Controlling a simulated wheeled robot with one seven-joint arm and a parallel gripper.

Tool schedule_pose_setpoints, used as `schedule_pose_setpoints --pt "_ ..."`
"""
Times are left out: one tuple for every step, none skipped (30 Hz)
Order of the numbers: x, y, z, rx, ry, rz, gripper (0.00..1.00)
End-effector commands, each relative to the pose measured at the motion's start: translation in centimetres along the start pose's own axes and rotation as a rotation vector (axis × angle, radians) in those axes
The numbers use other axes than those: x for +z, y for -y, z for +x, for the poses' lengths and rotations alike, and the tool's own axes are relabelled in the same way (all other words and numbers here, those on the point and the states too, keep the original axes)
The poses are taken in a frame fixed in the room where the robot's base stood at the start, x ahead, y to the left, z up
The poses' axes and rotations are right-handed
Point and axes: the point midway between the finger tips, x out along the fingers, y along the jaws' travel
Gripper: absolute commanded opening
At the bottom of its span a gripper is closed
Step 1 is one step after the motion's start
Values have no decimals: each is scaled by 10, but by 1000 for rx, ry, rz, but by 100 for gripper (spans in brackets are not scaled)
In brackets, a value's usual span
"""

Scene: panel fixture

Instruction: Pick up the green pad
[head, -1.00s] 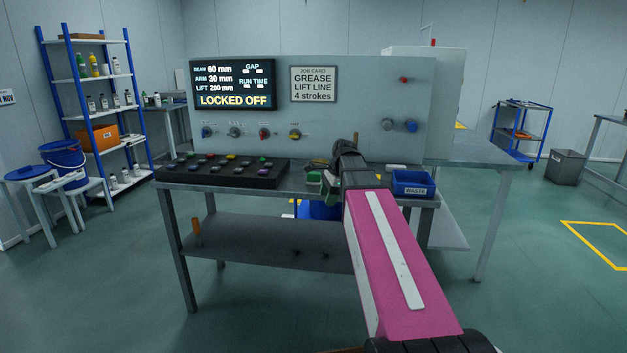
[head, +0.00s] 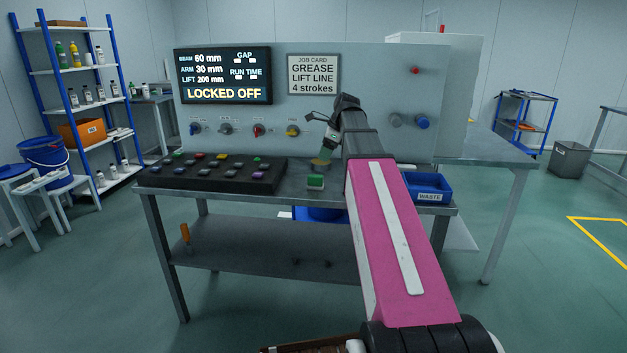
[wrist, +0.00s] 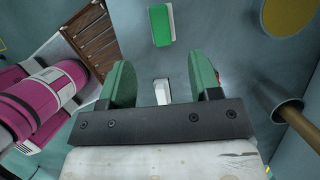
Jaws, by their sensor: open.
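The green pad (head: 316,182) is a small block with a green top and a pale side. It lies near the front edge of the bench, right of the black button box. It also shows at the top of the wrist view (wrist: 160,26), beyond my fingertips and apart from them. My gripper (wrist: 160,62) is open, its two green-faced fingers spread with the pad outside them. In the head view my gripper (head: 327,150) is just above and behind the pad, partly hidden by my wrist.
The black button box (head: 215,176) is left of the pad. A blue waste bin (head: 430,187) is right, partly behind my arm. The upright panel (head: 345,125) stands behind. A tan disc (head: 320,163) lies behind the pad. A small white object (wrist: 162,92) shows between my fingers.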

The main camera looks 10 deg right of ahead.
Motion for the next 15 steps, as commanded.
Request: schedule_pose_setpoints --pt "0 0 3 1 0 1 57" --pt "0 0 5 1 0 1 57" --pt "0 0 9 1 0 1 57" --pt "0 0 12 1 0 1 57" --pt "0 -1 16 1 0 0 57" --pt "0 -1 21 2 0 0 57" --pt "0 -1 26 2 -1 0 57" --pt "0 -1 30 2 -1 -1 57" --pt "0 -1 36 2 -1 -1 57" --pt "0 -1 40 2 -1 -1 57" --pt "0 -1 44 2 -1 -1 57" --pt "0 -1 48 2 -1 -1 57" --pt "0 -1 51 1 -1 -1 57" --pt "0 0 53 1 -1 -1 57" --pt "-1 0 55 0 -1 -1 57"
